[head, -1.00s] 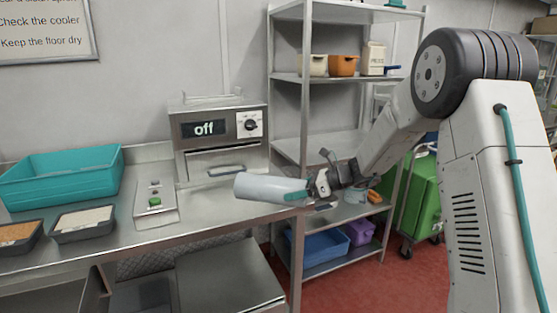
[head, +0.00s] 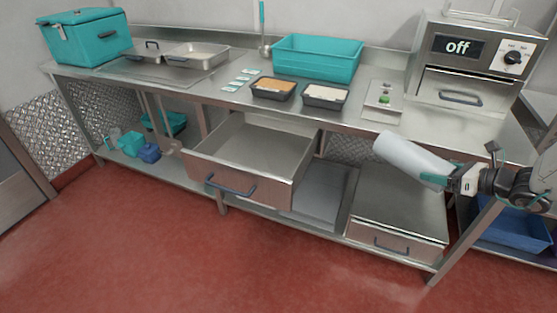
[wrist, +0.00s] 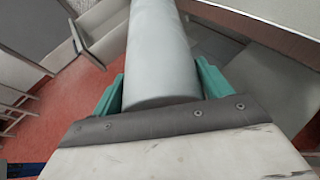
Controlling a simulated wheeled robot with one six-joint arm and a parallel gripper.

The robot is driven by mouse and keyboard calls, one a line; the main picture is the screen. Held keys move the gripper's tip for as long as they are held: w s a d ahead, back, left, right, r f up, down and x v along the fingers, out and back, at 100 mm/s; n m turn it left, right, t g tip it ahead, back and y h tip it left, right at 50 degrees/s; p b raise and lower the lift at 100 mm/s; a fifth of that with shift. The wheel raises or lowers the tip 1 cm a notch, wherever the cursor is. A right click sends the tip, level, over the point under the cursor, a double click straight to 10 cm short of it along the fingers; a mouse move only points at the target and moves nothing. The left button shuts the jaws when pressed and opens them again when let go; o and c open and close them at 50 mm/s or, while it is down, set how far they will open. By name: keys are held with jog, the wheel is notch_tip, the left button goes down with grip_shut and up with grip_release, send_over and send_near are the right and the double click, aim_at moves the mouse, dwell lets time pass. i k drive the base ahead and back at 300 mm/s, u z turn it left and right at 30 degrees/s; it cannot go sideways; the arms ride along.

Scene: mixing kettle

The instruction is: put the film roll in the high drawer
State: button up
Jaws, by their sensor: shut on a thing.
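The film roll (head: 408,158) is a pale grey-white cylinder at the right in the head view. My gripper (head: 447,180) is shut on one end of it and holds it in the air, tilted, in front of the counter's right part. In the wrist view the roll (wrist: 157,50) sits between the teal fingers of my gripper (wrist: 160,92). The high drawer (head: 245,188), under the counter left of the roll, is pulled out, and its visible inside looks empty. The lower drawer (head: 395,243) at the right is lower down and looks shut.
The counter (head: 345,120) carries a teal bin (head: 318,58), two small food trays (head: 272,88), a button box (head: 383,100) and an oven marked "off" (head: 470,65). A teal cooler (head: 86,38) stands at the far left. The red floor in front is clear.

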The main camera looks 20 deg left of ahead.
aim_at(266, 165)
jog(key=u, duration=3.25)
jog(key=i, duration=1.1)
jog(key=z, duration=2.35)
